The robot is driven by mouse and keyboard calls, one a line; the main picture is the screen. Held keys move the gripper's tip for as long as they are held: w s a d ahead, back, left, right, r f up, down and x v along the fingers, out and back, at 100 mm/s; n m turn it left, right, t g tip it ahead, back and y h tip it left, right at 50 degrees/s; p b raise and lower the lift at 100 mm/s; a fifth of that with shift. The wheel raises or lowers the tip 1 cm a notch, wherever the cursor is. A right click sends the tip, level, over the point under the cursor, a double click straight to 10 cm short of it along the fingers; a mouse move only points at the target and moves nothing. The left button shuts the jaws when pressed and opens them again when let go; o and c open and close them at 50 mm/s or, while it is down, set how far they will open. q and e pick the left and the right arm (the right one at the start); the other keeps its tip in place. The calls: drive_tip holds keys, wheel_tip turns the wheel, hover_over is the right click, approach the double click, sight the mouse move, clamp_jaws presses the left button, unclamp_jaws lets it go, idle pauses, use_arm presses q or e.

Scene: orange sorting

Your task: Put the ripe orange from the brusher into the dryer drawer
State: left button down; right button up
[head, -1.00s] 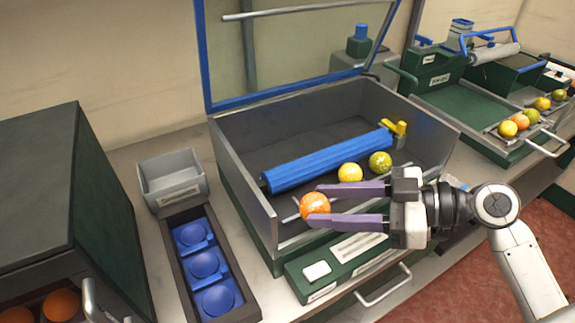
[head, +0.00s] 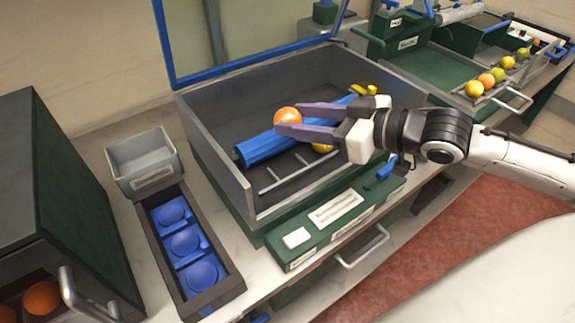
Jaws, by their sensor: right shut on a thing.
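The ripe orange (head: 287,119) is held between the purple fingertips of my right gripper (head: 288,123), which is shut on it. The gripper holds it above the brusher (head: 250,205), a grey open box with a raised blue-framed lid. The blue brush roller (head: 262,145) lies inside the brusher, below the orange. A yellow fruit (head: 322,147) sits by the roller, partly hidden by the gripper. The green dryer cabinet (head: 75,190) at the left has a handle (head: 75,295) and an orange fruit (head: 42,298) in its open front. My left gripper is not in view.
A grey bin (head: 143,163) and a dark tray with several blue cups (head: 183,242) stand between the cabinet and the brusher. A green panel with a white button (head: 296,238) fronts the brusher. Another machine's tray at right holds several fruits (head: 486,81).

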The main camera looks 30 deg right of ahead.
drive_tip(key=shift+a+r, duration=0.1)
idle(0.3)
wheel_tip(320, 180, down, 10)
drive_tip(key=shift+r, duration=0.2)
drive_tip(key=shift+f, duration=0.1)
idle(0.3)
drive_tip(key=o, duration=1.1)
